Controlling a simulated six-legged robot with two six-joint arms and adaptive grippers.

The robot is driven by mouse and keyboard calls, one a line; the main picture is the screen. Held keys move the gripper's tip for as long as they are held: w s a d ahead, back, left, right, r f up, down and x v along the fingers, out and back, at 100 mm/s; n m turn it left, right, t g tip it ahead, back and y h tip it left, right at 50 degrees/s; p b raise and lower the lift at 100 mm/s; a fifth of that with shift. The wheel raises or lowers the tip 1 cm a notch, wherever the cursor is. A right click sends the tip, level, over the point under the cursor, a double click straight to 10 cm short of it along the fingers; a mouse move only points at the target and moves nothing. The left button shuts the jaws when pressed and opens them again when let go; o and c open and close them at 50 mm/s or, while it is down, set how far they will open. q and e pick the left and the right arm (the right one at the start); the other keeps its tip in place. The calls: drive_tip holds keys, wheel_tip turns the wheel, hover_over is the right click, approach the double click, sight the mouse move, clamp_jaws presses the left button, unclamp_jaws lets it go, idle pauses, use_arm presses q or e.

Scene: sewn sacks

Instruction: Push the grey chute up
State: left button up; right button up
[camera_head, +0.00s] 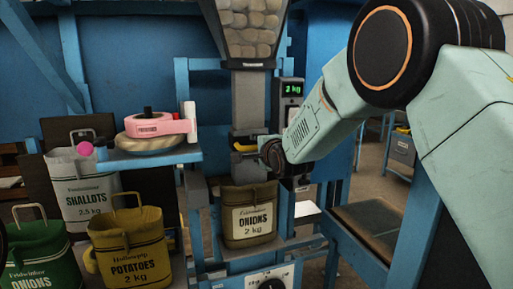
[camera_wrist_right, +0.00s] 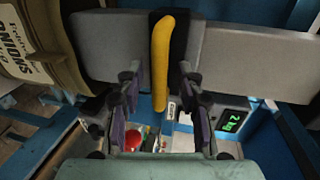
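A yellow handle (camera_head: 243,148) sits on the chute's lower part. My right gripper (camera_wrist_right: 162,78) is open in the right wrist view, with one finger on each side of the yellow handle (camera_wrist_right: 162,55) and gaps on both sides. The grey chute surface (camera_wrist_right: 250,60) lies behind the handle there. In the head view my right gripper (camera_head: 266,152) is at the handle, its fingers partly hidden. My left gripper is not clearly seen.
A hopper (camera_head: 250,32) of round produce is above the chute. A display (camera_head: 291,89) reads 2 kg. Blue frame posts stand close around the chute.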

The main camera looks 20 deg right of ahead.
drive_tip(key=shift+w+f, duration=0.15)
drive_tip(key=shift+w, duration=0.3)
drive_tip(key=shift+s, duration=0.25)
drive_tip(key=c, duration=0.5)
clamp_jaws()
